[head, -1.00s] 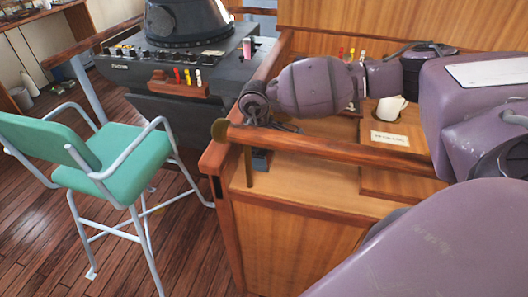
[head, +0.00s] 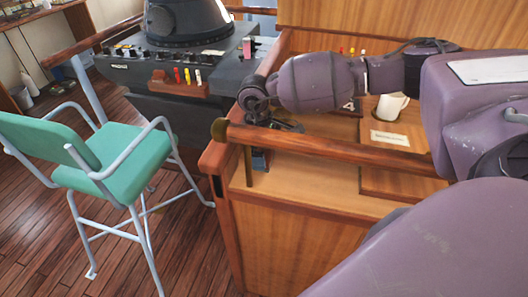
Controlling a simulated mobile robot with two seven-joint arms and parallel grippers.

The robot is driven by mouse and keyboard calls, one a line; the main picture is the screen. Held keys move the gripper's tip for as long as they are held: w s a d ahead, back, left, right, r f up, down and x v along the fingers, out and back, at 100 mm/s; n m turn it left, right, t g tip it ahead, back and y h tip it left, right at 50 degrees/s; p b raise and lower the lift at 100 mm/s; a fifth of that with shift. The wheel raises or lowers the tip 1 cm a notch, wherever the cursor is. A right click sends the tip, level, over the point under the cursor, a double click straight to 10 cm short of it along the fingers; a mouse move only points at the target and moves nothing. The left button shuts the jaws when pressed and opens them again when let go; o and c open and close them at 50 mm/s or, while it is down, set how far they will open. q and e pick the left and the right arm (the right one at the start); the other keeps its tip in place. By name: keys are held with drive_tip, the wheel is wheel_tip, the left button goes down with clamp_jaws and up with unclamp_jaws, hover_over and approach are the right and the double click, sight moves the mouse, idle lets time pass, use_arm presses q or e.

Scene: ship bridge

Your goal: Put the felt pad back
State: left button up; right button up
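I cannot make out a felt pad for certain in the head view. My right arm comes in from the right, above the wooden cabinet top (head: 320,172). My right gripper (head: 290,127) is dark and hangs at the left end of that arm, just behind the wooden rail. Its fingers are small and partly hidden, so I cannot tell whether they are open or hold anything. A small dark blue-grey object (head: 260,160) shows below the gripper, behind the rail's left end. My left gripper is not in view.
A wooden rail (head: 330,147) runs along the cabinet front. A white mug (head: 391,107) stands behind a small label plate (head: 390,138). A green chair (head: 120,170) stands on the left floor. A grey console (head: 190,65) with coloured levers is behind it.

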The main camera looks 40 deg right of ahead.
wheel_tip(320, 180, up, 11)
drive_tip(key=w, duration=0.1)
drive_tip(key=shift+a+b, duration=0.4)
drive_tip(key=shift+a, duration=0.05)
drive_tip(key=shift+f, duration=0.1)
